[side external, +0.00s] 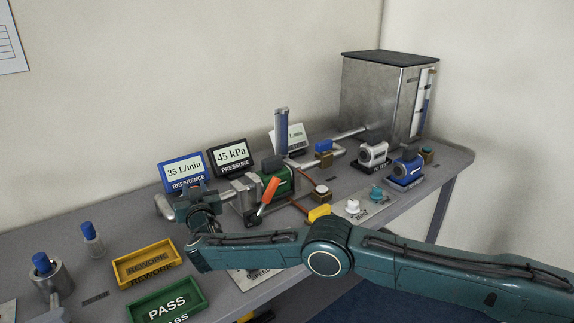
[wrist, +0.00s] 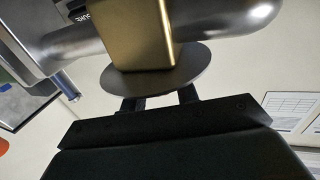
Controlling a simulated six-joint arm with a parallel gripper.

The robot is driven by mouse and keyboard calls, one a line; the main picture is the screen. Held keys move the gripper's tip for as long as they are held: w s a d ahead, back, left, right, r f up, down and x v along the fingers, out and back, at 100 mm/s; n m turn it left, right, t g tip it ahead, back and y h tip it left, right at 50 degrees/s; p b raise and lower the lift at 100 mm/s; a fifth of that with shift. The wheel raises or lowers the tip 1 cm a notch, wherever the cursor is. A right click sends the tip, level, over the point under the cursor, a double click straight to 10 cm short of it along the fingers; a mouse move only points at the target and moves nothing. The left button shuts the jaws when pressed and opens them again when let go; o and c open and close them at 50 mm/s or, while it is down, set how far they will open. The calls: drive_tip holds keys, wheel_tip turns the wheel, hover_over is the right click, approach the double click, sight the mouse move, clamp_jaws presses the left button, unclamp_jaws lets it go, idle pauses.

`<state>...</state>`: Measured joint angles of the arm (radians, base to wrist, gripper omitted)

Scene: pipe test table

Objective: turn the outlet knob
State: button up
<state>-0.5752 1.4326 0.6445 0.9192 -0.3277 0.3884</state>
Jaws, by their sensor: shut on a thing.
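In the wrist view, my gripper (wrist: 159,99) has its two dark fingers against the underside of a grey round disc (wrist: 155,82), which I take to be the outlet knob. The fingertips are hidden by the disc. A brass block (wrist: 138,35) sits directly beyond the disc, with a silver pipe (wrist: 225,32) running out of it. My gripper is shut on the knob. In the side view, my wrist is left of the green pump (side external: 281,178); the fingers and knob cannot be made out there.
An orange lever (side external: 268,192) stands close by on the right. Blue reference (side external: 183,171) and black pressure (side external: 230,156) displays stand behind. Yellow rework (side external: 146,263) and green pass (side external: 166,307) trays lie at the front left.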

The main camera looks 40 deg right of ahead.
drive_tip(key=shift+s+a+r+m+h, duration=0.1)
drive_tip(key=shift+s+a+m+h, duration=0.05)
drive_tip(key=shift+m+h, duration=0.4)
drive_tip(key=o, duration=0.9)
drive_tip(key=shift+s, duration=0.15)
drive_tip(key=shift+r+v, duration=0.15)
drive_tip(key=shift+v, duration=3.2)
drive_tip(key=shift+r+v, duration=0.1)
drive_tip(key=shift+v, duration=3.3)
drive_tip(key=shift+o, duration=0.2)
